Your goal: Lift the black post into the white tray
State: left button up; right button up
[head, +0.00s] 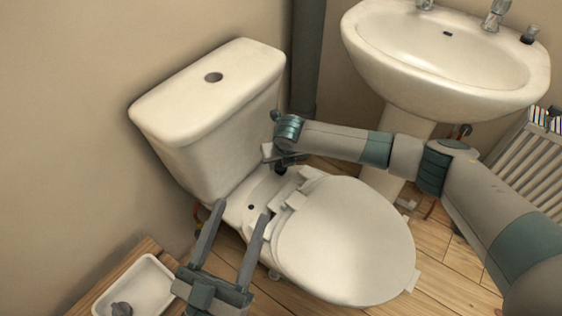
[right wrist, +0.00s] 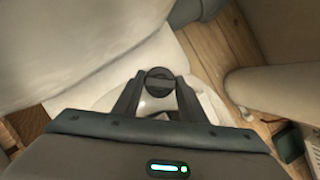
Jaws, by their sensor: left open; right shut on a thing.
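The black post (right wrist: 159,80) is between the fingers of my right gripper (right wrist: 158,92), which is shut on it, in the right wrist view. In the head view my right gripper (head: 283,158) is behind the toilet seat hinge, and the dark post (head: 281,170) shows just under it. I cannot tell whether the post is clear of the toilet. The white tray (head: 146,284) is at the lower left, with a dark grey round piece (head: 122,309) in it. My left gripper (head: 242,211) is open and empty over the toilet's left rear edge, right of the tray.
The toilet's lid (head: 345,240) is down, and its cistern (head: 208,110) stands behind. A basin (head: 450,50) is at the upper right. The tray rests on a wooden surface (head: 92,298) by the wall.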

jog(key=shift+r+p, duration=0.9)
dwell(0.3)
jog(key=shift+s+d+r+p, duration=0.15)
jog(key=shift+r+p, duration=0.15)
jog(key=shift+p, duration=0.15)
jog(key=s+d+r+p, duration=0.3)
jog(key=d+r+p, duration=0.1)
jog(key=p, duration=0.4)
jog(key=shift+s+d+r, duration=0.15)
jog(key=shift+d+r, duration=0.05)
jog(key=shift+d, duration=0.05)
jog(key=shift+f, duration=0.1)
dwell(0.4)
jog(key=shift+w+a+f+b, duration=0.65)
jog(key=shift+a+f+b, duration=0.2)
jog(key=shift+b, duration=0.65)
jog(key=shift+w+a+f+b, duration=0.6)
jog(key=shift+a+f+b, duration=0.2)
jog(key=shift+b, duration=0.65)
jog(key=shift+r, duration=0.1)
